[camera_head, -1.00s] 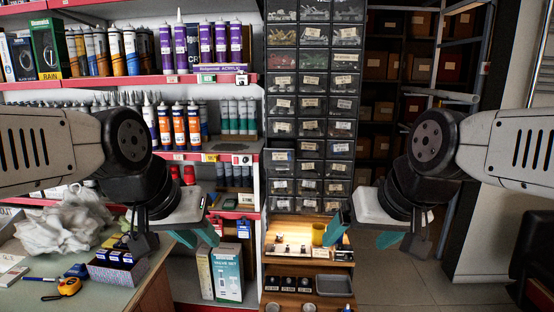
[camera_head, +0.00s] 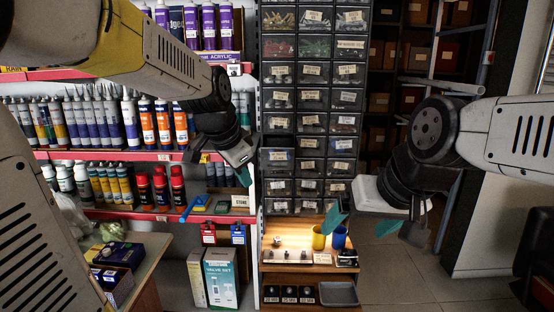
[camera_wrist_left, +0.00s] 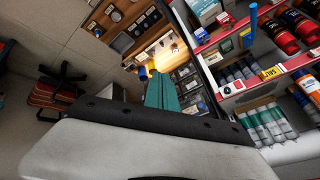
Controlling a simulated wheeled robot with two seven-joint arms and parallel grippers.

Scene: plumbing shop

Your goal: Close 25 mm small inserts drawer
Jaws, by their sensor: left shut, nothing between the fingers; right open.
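A tall cabinet of small dark drawers (camera_head: 312,96) stands mid-picture in the head view; the labels on its fronts are too small to read. One drawer in its left column (camera_head: 279,156) looks darker and seems to stand out from its neighbours. I cannot tell by label which is the 25 mm small inserts drawer. My left gripper (camera_head: 244,173) is shut and empty, just left of the cabinet's left column. Its teal fingers (camera_wrist_left: 163,93) lie together in the left wrist view, with the cabinet beyond. My right gripper (camera_head: 362,224) is open and empty, right of the cabinet's lower part.
A lit wooden counter (camera_head: 290,256) below the cabinet holds small fittings and a yellow cup (camera_head: 318,238). Shelves of tubes and bottles (camera_head: 165,125) stand close on the left. A table with a box (camera_head: 118,255) is at lower left. Open floor (camera_head: 400,280) lies at right.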

